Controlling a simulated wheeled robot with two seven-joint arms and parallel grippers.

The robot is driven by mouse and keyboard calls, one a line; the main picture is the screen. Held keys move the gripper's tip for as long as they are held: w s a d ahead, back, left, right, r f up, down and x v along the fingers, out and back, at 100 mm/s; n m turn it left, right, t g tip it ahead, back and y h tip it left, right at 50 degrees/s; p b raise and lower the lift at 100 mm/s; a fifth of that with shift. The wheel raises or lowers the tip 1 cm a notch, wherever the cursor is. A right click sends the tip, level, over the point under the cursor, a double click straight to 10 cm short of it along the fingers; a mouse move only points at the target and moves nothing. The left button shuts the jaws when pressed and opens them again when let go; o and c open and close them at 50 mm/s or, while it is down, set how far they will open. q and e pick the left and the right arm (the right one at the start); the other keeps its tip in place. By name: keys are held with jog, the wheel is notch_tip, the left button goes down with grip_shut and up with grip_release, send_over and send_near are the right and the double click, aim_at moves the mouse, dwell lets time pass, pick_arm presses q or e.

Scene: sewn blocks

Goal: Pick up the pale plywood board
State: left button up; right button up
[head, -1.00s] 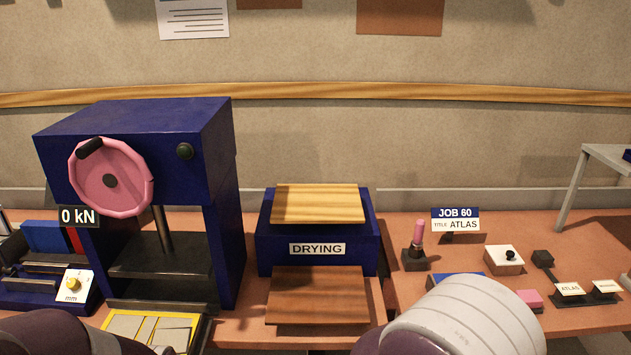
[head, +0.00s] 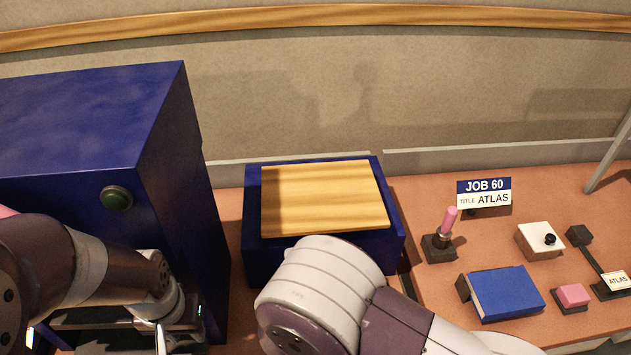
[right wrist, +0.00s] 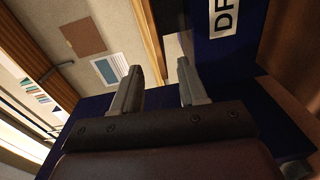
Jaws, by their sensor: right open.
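The pale plywood board (head: 325,195) lies flat on top of the blue drying box (head: 390,238) in the head view. Its near edge is close to my right arm, which hides the box's front and label. My right gripper (right wrist: 158,82) is open in the right wrist view, with nothing seen gripped between its fingers. Part of the box's label (right wrist: 224,14) shows beyond the fingers at upper right. In the head view the right gripper is hidden behind its own arm. My left gripper (head: 165,338) is at the lower left by the press, only partly in frame.
A big blue press (head: 90,130) stands left of the box. To the right are a pink-topped stamp (head: 447,225), a JOB 60 sign (head: 484,192), a blue book (head: 505,293), a white block (head: 540,240) and a pink block (head: 573,295). Wall space above the board is clear.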

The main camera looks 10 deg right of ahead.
aim_at(289, 220)
jog(key=shift+n, duration=0.3)
jog(key=w+b, duration=0.3)
jog(key=w, duration=0.8)
jog(key=shift+w, duration=0.25)
jog(key=shift+w+a, duration=0.1)
jog(key=shift+w, duration=0.05)
jog(key=shift+s+r, duration=0.15)
jog(key=shift+s, duration=0.05)
grip_shut()
pick_arm(q)
jog(key=f, duration=0.1)
jog(key=s+f, duration=0.1)
jog(key=f, duration=0.1)
jog(key=shift+d, duration=0.1)
